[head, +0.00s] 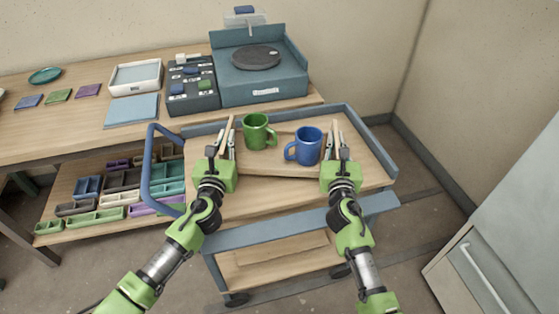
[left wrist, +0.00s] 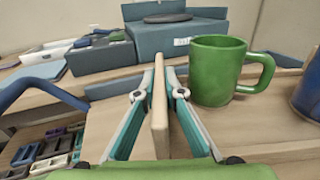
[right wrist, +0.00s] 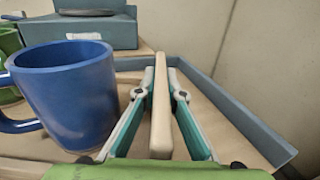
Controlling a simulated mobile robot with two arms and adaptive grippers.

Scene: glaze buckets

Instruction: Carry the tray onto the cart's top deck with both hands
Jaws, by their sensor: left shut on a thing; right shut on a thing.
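The wooden tray (head: 277,169) carries a green mug (head: 257,132) and a blue mug (head: 305,146), both upright. It is over the top deck of the cart (head: 243,205); I cannot tell whether it touches the deck. My left gripper (head: 228,145) is shut on the tray's left end wall (left wrist: 160,112). My right gripper (head: 338,147) is shut on the tray's right end wall (right wrist: 162,115). The green mug shows beside the left wall in the left wrist view (left wrist: 213,72). The blue mug shows beside the right wall in the right wrist view (right wrist: 68,95).
The cart has a raised blue rim (head: 372,150) and a blue handle (head: 151,175) at left. Behind it, a workbench (head: 88,119) holds a blue wheel unit (head: 262,86), a dark box (head: 192,93) and a white tray (head: 135,77). A grey cabinet (head: 500,235) stands at right.

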